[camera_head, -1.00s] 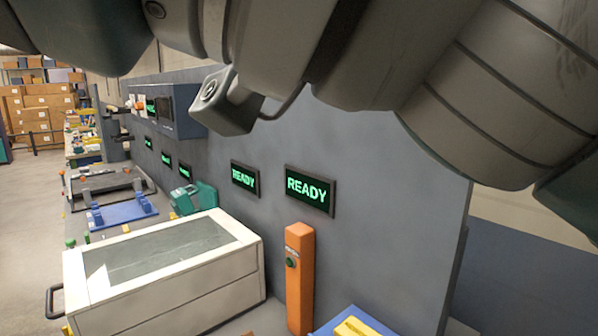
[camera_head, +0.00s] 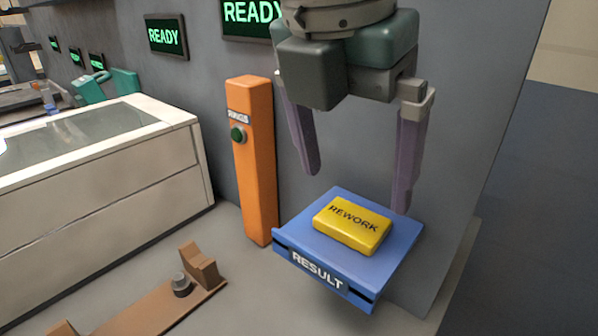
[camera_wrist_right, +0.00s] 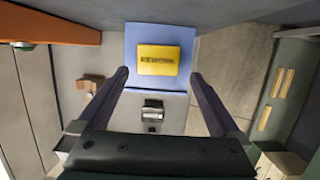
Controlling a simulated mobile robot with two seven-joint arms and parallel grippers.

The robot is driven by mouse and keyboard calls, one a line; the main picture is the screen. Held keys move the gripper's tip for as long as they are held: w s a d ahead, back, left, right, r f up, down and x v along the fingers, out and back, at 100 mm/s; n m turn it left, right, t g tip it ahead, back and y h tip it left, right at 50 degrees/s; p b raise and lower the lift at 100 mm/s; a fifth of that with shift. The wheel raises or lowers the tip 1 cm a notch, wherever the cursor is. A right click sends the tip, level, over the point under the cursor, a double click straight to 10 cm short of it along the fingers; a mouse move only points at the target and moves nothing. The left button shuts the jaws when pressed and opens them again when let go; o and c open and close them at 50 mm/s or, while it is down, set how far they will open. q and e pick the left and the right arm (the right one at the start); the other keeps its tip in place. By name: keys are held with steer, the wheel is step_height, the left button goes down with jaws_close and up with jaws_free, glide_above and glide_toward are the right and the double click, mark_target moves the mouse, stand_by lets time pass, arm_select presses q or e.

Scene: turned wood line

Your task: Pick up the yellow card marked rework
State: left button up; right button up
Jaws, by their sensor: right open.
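The yellow card marked REWORK (camera_head: 352,226) is a thick block lying flat on the blue tray labelled RESULT (camera_head: 290,243). My right gripper (camera_head: 357,190) hangs above the tray, its two purple-grey fingers spread wide. It is empty, and its fingers look apart from the card. In the right wrist view the card (camera_wrist_right: 157,60) lies beyond the fingertips, roughly centred between them, on the blue tray (camera_wrist_right: 157,28). My left gripper does not show.
An orange post (camera_head: 256,170) with a green button stands just left of the tray. A white cabinet with a glass top (camera_head: 90,190) is farther left. A brown wooden fixture (camera_head: 160,305) lies in front. A grey wall with READY signs (camera_head: 166,36) rises behind.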

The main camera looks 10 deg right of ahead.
mark_target(353, 218)
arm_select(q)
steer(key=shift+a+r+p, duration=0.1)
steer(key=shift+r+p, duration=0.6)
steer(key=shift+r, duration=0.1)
arm_select(e)
steer(key=x, duration=0.5)
steer(key=shift+w+f, duration=0.15)
steer(key=shift+f, duration=0.25)
steer(key=c, duration=1.1)
steer(key=shift+o, duration=0.2)
